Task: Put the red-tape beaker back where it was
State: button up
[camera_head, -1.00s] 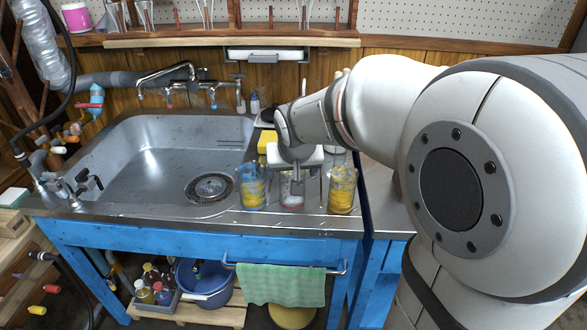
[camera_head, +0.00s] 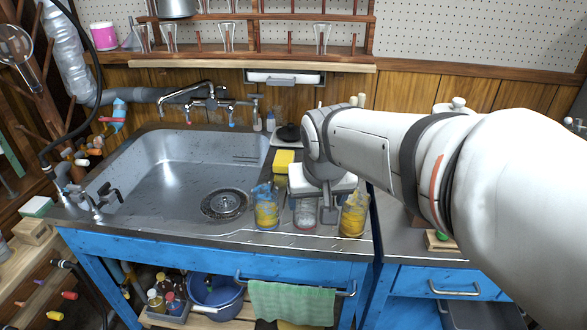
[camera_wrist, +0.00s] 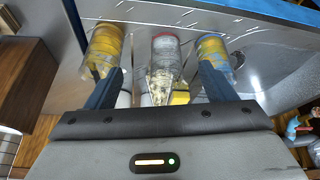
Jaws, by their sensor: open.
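The red-tape beaker (camera_head: 305,213) stands on the counter strip right of the sink, between two yellow-stained beakers. It is clear, with red at its base, and shows in the middle of the wrist view (camera_wrist: 164,62). My gripper (camera_head: 311,203) is low over it, fingers pointing down. In the wrist view my gripper (camera_wrist: 160,76) is open, with one finger on each side of the beaker. I cannot tell whether either finger touches it. My gripper partly hides the beaker's top in the head view.
The left stained beaker (camera_head: 266,210) and the right stained beaker (camera_head: 354,216) stand close beside my fingers. A yellow sponge (camera_head: 284,161) lies behind. The empty sink (camera_head: 165,185) is at left. A shelf (camera_head: 240,62) with glassware hangs above the back.

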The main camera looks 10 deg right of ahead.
jog(key=s+f+n+g, duration=0.1)
jog(key=s+f+g, duration=0.2)
jog(key=s+f, duration=0.5)
jog(key=s, duration=0.3)
jog(key=shift+s+d+f+y, duration=0.15)
jog(key=shift+d+y, duration=0.15)
jog(key=shift+d, duration=0.05)
notch_tip(320, 180, up, 22)
jog(key=t+p, duration=0.1)
jog(key=p, duration=1.8)
jog(key=shift+f, duration=0.15)
